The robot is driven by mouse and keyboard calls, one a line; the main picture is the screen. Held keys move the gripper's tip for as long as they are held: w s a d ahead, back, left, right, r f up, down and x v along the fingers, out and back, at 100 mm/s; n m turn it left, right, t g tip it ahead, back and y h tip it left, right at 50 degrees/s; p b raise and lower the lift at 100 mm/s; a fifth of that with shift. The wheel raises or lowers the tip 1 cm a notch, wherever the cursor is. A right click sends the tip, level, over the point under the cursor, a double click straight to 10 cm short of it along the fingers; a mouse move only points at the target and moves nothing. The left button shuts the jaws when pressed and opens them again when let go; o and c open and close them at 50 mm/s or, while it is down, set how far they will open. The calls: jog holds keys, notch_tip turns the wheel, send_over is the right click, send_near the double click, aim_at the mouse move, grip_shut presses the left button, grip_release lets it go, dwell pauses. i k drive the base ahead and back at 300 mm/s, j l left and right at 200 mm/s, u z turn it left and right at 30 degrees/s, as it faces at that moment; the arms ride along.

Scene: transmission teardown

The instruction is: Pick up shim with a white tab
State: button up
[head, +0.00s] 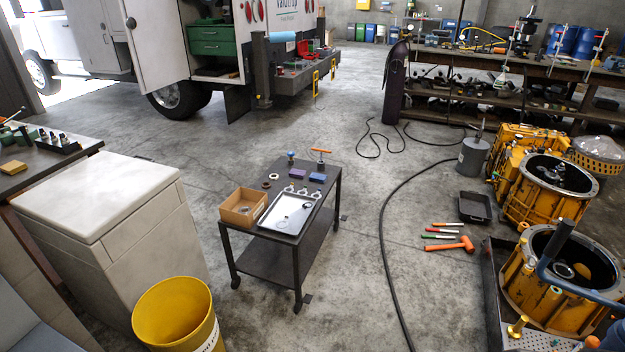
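A small black cart (283,252) stands mid-floor. On it is a white tray (274,226) with small thin parts lying in it. One of these is a thin dark ring-like piece (284,222) near the tray's middle, and a small pale spot shows near the upper right of the tray. The parts are too small for me to tell which is the shim with a white tab. My gripper is not in view.
An open cardboard box (243,207) sits left of the tray. A yellow bin (178,315) and white cabinet (105,200) stand left. Yellow housings (545,190) stand right. A black hose (382,245) crosses the floor.

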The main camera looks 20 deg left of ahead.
aim_at(286, 217)
jog(key=i+u, duration=0.3)
jog(key=i, duration=0.2)
jog(key=i+u, duration=0.3)
jog(key=i, duration=0.2)
jog(key=i+l+u, duration=0.3)
jog(key=i, duration=0.2)
jog(key=i+l+u, duration=0.25)
jog(key=i, duration=0.25)
jog(key=i+l+u, duration=1.05)
jog(key=k+l, duration=0.1)
